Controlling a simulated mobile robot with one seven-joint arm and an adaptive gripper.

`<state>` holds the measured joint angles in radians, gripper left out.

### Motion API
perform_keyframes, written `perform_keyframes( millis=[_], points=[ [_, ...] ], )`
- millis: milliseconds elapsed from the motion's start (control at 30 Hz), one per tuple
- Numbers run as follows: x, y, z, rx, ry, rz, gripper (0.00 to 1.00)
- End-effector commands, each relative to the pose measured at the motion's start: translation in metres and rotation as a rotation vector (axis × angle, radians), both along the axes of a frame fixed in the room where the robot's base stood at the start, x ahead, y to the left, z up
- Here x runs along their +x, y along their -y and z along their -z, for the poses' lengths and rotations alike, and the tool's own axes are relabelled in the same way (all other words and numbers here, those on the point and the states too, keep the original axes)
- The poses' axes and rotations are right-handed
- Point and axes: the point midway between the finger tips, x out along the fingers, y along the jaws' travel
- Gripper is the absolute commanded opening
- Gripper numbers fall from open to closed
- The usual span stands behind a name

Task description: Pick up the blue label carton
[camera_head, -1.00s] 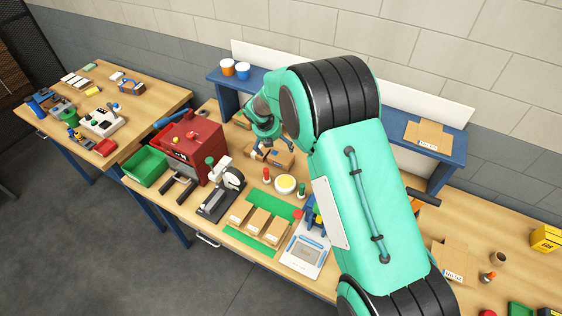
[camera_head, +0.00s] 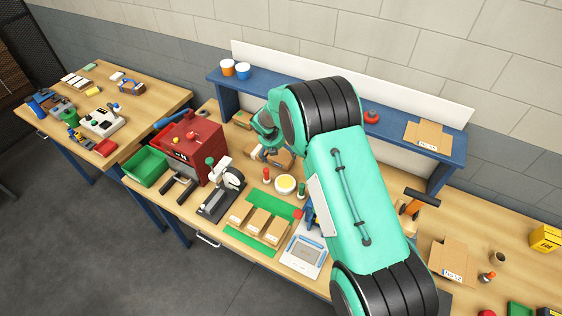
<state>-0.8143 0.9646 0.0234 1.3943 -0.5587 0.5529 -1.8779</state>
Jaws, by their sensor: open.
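My gripper (camera_head: 265,151) points down at the back of the middle table, below the blue shelf. It is open, with its fingers at a brown carton (camera_head: 284,160). The arm and wrist partly cover this carton, and I cannot tell whether the fingers touch it. Its label is too small or hidden to read, so I cannot tell whether it is the blue label carton. Another brown carton (camera_head: 242,119) stands further back, left of my gripper. Several small brown cartons lie on a green mat (camera_head: 237,237) in front.
A red machine (camera_head: 199,147) and a green bin (camera_head: 145,166) stand left of my gripper. A black device (camera_head: 221,199), a yellow-topped round dish (camera_head: 285,183) and a red-topped piece (camera_head: 266,174) are close in front. The blue shelf (camera_head: 455,150) runs behind.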

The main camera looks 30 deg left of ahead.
Motion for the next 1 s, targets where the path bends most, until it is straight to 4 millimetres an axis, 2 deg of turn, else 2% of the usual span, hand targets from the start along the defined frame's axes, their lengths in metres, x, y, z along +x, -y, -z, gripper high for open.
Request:
perform_keyframes(
  millis=[567,1000],
  points=[
    [0.002,0.000,0.006,0.000,0.000,0.000,1.00],
    [0.014,-0.002,0.039,0.000,-0.001,-0.001,1.00]
  ],
)
